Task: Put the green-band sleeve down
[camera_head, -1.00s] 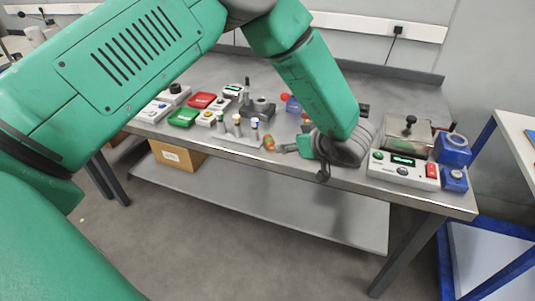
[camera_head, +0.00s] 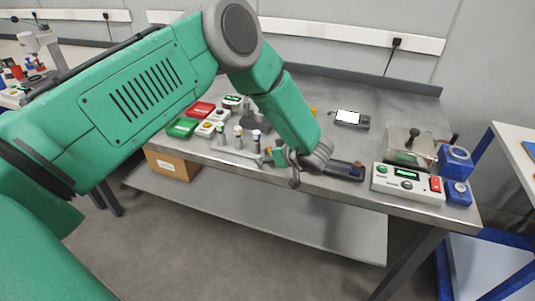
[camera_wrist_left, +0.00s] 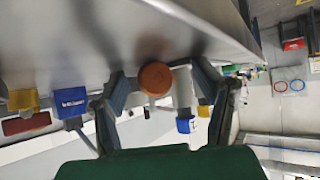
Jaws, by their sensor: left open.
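My left gripper (camera_head: 274,156) is at the front edge of the bench, just right of a light rack (camera_head: 236,152) with several upright pieces. In the left wrist view its two fingers (camera_wrist_left: 163,100) are open and apart. A round orange-brown end (camera_wrist_left: 155,78) shows between them; it also shows small beside the fingertips in the head view (camera_head: 268,151). Whether it touches a finger I cannot tell. A white upright piece with a blue end (camera_wrist_left: 186,124) is close beside it. No green band is clear in either view, so I cannot tell which piece is the green-band sleeve.
Red (camera_head: 200,109) and green (camera_head: 182,127) trays lie left of the rack. A dark tray (camera_head: 340,172) lies right of my gripper. A control box (camera_head: 408,184) and blue blocks (camera_head: 455,160) stand at the right end.

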